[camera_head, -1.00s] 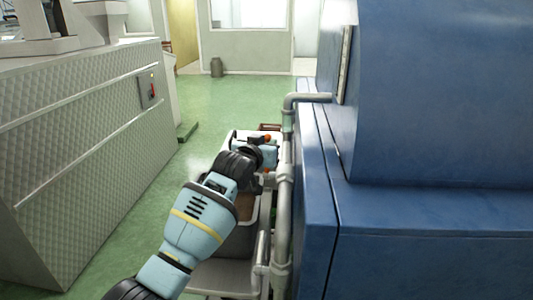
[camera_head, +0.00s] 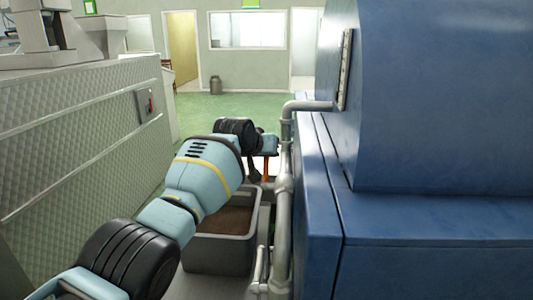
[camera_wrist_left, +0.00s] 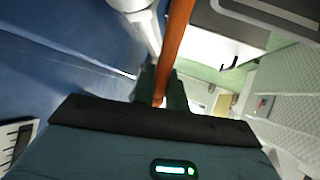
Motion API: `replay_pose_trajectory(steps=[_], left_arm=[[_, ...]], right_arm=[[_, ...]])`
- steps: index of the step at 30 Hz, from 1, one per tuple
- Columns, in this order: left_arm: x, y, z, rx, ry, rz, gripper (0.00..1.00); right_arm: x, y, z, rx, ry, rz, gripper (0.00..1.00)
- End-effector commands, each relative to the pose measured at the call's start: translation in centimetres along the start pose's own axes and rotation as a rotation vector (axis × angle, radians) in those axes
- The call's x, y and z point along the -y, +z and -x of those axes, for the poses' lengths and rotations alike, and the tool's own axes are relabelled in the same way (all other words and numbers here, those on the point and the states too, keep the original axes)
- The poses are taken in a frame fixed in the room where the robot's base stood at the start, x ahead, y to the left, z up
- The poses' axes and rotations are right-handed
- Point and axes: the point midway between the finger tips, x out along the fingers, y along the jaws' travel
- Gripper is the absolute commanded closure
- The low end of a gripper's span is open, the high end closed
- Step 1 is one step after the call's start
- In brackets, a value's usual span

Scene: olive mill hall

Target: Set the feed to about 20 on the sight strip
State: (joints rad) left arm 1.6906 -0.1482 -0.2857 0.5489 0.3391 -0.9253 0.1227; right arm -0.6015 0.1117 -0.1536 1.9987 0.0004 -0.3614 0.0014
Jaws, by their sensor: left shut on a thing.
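My left gripper (camera_head: 260,170) is beside the pipe at the left side of the blue machine (camera_head: 430,110). In the left wrist view its dark fingers (camera_wrist_left: 160,92) are closed around an orange lever bar (camera_wrist_left: 178,35), which runs up out of the picture. A bit of the orange lever also shows in the head view (camera_head: 266,168), largely hidden by my wrist. The pale sight strip (camera_head: 344,70) stands on the machine's left face, seen almost edge-on, so I cannot read it. A white strip with dark marks, perhaps the same one, is cut off in the wrist view (camera_wrist_left: 16,140). My right gripper is not in view.
A grey pipe (camera_head: 285,200) runs down the machine's side, close to my left gripper. A grey bin (camera_head: 218,255) with brown contents stands below my forearm. A quilted metal cabinet (camera_head: 80,155) stands at the left. Green floor (camera_head: 225,106) is clear behind.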

Motion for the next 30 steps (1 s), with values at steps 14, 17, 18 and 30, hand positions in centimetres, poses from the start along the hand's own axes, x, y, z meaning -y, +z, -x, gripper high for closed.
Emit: replay_pose_trajectory(steps=[14,17,18,30], left_arm=[[-0.1,0.1,0.1,0.049,0.002,0.018,1.0],[-0.1,0.1,0.1,0.048,0.002,0.018,1.0],[-0.1,0.1,0.1,0.048,0.002,0.018,1.0],[0.0,0.2,0.0,0.052,0.0,0.018,0.65]], right_arm=[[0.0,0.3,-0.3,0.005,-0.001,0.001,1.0],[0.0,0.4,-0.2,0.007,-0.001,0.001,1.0],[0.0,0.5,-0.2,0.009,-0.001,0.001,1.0],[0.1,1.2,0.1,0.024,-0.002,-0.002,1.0]])
